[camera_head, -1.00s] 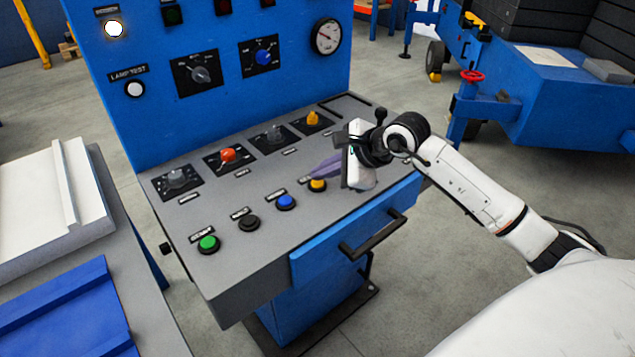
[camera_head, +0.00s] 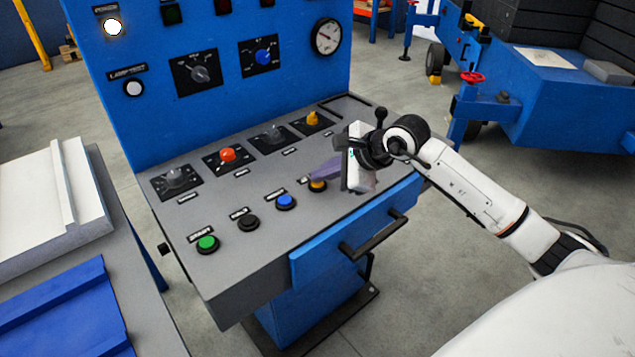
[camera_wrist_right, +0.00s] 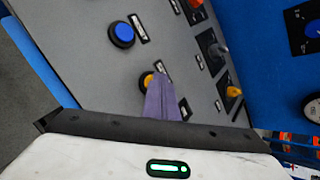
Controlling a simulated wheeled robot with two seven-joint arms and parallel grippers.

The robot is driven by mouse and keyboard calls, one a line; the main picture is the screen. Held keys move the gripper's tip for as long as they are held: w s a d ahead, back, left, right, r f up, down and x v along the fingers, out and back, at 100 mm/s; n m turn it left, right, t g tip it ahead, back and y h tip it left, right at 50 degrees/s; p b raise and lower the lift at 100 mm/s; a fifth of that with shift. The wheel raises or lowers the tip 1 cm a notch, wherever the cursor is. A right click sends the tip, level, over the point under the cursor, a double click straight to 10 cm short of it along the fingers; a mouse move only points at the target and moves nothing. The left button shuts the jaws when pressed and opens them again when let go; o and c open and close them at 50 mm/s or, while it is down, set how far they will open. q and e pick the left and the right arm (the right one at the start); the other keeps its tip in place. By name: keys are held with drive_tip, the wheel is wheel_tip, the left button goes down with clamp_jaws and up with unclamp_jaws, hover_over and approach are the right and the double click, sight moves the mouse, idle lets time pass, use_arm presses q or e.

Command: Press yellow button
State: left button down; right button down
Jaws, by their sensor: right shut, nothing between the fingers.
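The yellow button (camera_head: 317,186) is the rightmost in the row of round buttons on the console's grey top. My right gripper (camera_head: 318,171) is shut and empty, its purple fingers at the yellow button and covering part of it. In the right wrist view the fingers (camera_wrist_right: 162,98) overlap the right side of the yellow button (camera_wrist_right: 146,79). I cannot tell whether the fingertips touch the button or how far it is pressed. My left gripper is not in view.
In the same row are the blue button (camera_head: 286,202), black button (camera_head: 248,222) and green button (camera_head: 208,243). Behind them stand several knobs, including a red one (camera_head: 228,155) and a yellow one (camera_head: 313,118). A drawer handle (camera_head: 374,237) juts from the front.

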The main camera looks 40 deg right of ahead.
sight(322, 186)
drive_tip(key=shift+r+p, duration=0.4)
drive_tip(key=shift+r, duration=0.35)
wheel_tip(322, 186, up, 5)
drive_tip(key=p, duration=0.3)
idle(0.4)
idle(0.6)
